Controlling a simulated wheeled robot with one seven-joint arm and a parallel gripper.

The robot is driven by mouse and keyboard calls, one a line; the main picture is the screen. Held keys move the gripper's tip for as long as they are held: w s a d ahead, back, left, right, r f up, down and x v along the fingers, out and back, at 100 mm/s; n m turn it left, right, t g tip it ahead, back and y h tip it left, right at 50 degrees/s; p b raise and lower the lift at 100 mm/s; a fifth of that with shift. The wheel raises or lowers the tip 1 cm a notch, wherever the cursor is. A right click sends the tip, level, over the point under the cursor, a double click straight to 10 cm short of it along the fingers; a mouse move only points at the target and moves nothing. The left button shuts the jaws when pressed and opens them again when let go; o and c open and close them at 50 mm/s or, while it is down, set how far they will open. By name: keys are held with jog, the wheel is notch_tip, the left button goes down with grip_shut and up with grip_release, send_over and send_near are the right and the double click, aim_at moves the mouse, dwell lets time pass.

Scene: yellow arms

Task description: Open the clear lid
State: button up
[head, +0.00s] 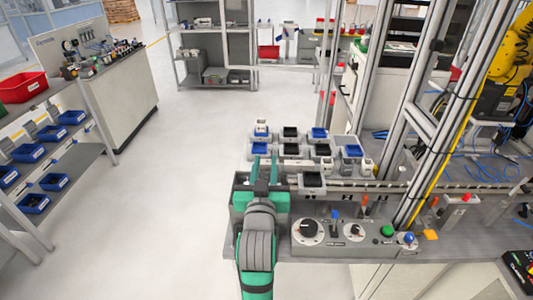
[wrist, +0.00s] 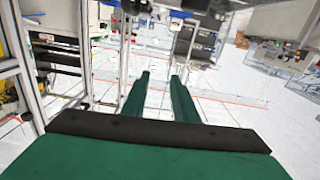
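My gripper (head: 265,160) reaches over the left end of the grey workbench in the head view. Its two green fingers are apart with nothing between them; they also show apart in the wrist view (wrist: 160,76). I cannot make out a clear lid in either view. Near the gripper on the bench is a grey control panel (head: 340,251) with black dials, a blue lever (head: 335,214), a green button (head: 387,231) and a blue knob (head: 408,238). My arm hides part of the bench's left end.
Small boxes with black or blue tops (head: 290,150) stand in rows just right of and beyond the gripper. A metal frame post (head: 417,120) rises at the right, near a yellow robot arm (head: 510,50). Shelves with blue bins (head: 52,132) stand at left. Open floor (head: 195,180) lies between.

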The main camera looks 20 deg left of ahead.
jog(key=shift+v, duration=2.75)
